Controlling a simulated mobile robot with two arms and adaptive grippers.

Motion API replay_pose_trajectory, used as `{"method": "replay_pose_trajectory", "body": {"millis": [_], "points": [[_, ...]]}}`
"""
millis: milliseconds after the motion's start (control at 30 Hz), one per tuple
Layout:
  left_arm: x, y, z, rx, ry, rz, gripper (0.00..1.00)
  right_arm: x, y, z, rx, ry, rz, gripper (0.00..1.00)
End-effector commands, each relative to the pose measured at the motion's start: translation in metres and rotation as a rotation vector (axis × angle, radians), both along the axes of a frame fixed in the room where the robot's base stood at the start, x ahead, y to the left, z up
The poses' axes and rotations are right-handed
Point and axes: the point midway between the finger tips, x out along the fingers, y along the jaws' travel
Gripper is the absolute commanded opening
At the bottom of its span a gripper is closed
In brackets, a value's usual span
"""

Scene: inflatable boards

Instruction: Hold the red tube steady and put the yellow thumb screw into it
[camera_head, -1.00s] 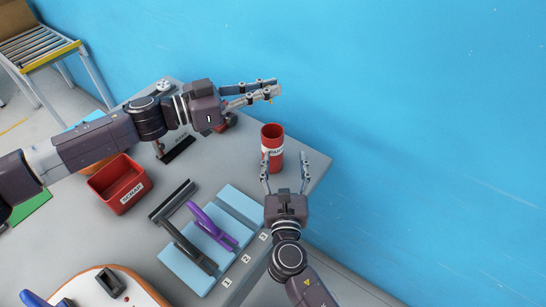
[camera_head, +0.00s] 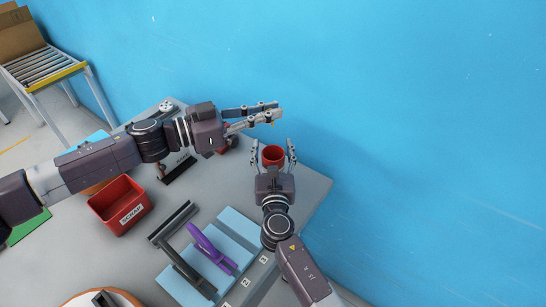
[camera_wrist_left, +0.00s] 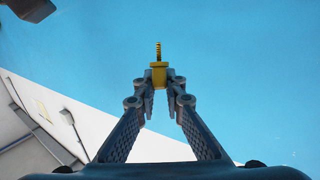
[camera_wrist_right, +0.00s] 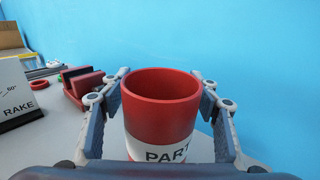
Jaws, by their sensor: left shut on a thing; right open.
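The red tube (camera_head: 273,155) stands upright near the far right corner of the table, its open top facing up. It also shows in the right wrist view (camera_wrist_right: 160,118), with a white label reading "PART". My right gripper (camera_head: 274,150) is open, with one finger on each side of the tube. The yellow thumb screw (camera_wrist_left: 159,72) is held between the fingertips of my left gripper (camera_wrist_left: 160,88), its threaded end pointing away. In the head view my left gripper (camera_head: 276,110) is above and beyond the tube; the screw is hidden or too small there.
A red scrap bin (camera_head: 121,205) stands on the grey table (camera_head: 185,185) at left. A light blue board (camera_head: 235,235) with a purple-handled tool (camera_head: 211,247) lies in front. A small sign (camera_wrist_right: 14,92) and red blocks are behind. A blue wall stands behind the table.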

Motion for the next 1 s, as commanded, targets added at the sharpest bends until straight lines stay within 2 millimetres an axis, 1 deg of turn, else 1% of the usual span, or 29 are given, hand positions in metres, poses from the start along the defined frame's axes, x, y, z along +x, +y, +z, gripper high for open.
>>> {"method": "replay_pose_trajectory", "body": {"millis": [100, 367, 733, 867, 1000], "points": [[0.0000, -0.0001, 0.0001, 0.000, 0.000, 0.000, 0.00, 0.0045, 0.0004, 0.0003, 0.000, 0.000, 0.000, 0.57], [0.0000, 0.0000, 0.0001, 0.000, 0.000, 0.000, 0.00, 0.0049, 0.0003, 0.0001, 0.000, 0.000, 0.000, 0.56], [0.0000, 0.0000, 0.0001, 0.000, 0.000, 0.000, 0.00, 0.0047, 0.0002, 0.0001, 0.000, 0.000, 0.000, 0.15], [0.0000, 0.0000, 0.0000, 0.000, 0.000, 0.000, 0.00, 0.0047, 0.0002, 0.0000, 0.000, 0.000, 0.000, 0.08], [0.0000, 0.0000, 0.0000, 0.000, 0.000, 0.000, 0.00, 0.0047, 0.0001, -0.0001, 0.000, 0.000, 0.000, 0.08]]}}
